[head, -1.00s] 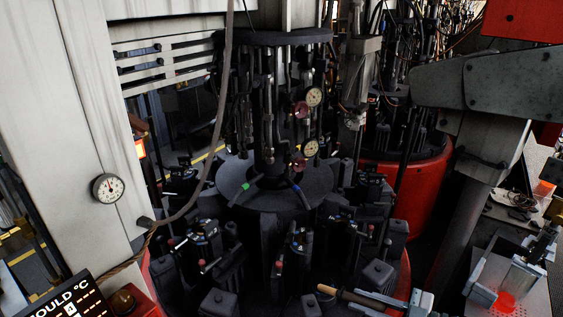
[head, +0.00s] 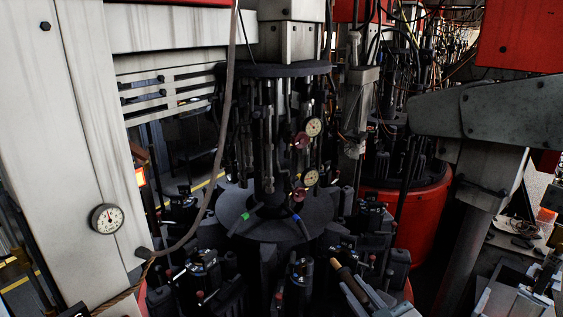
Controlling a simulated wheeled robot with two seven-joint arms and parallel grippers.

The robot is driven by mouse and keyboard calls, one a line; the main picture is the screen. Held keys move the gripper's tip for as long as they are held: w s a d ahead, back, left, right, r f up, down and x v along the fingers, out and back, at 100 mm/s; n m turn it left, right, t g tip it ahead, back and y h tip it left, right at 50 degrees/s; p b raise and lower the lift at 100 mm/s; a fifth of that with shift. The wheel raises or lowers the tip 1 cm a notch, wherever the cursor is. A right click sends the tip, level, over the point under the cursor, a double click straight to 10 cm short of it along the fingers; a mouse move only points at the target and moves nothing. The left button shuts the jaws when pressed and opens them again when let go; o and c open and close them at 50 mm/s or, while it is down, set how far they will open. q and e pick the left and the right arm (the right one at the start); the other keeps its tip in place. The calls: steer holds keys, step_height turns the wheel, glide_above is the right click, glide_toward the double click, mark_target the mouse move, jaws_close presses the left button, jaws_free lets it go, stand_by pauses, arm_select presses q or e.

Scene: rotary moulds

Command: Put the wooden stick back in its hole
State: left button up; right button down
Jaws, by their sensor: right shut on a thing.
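I cannot make out the stick's hole. My left gripper is not in view.
The machine's round dark plate (head: 262,228) and central column stand behind. A pale post with a gauge (head: 107,218) stands at left, with a hanging cable beside it. A grey beam (head: 490,105) and slanted post are at right. Red drums stand behind the moulds.

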steer(key=s+d+r+m+h, duration=0.2)
steer(key=s+d+m+h, duration=0.1)
steer(key=d+h, duration=0.1)
step_height(320, 180, down, 15)
steer(key=b, duration=1.4)
steer(key=shift+t+h+b, duration=0.3)
steer(key=shift+b, duration=0.05)
steer(key=shift+s+f, duration=0.3)
steer(key=shift+f, duration=0.45)
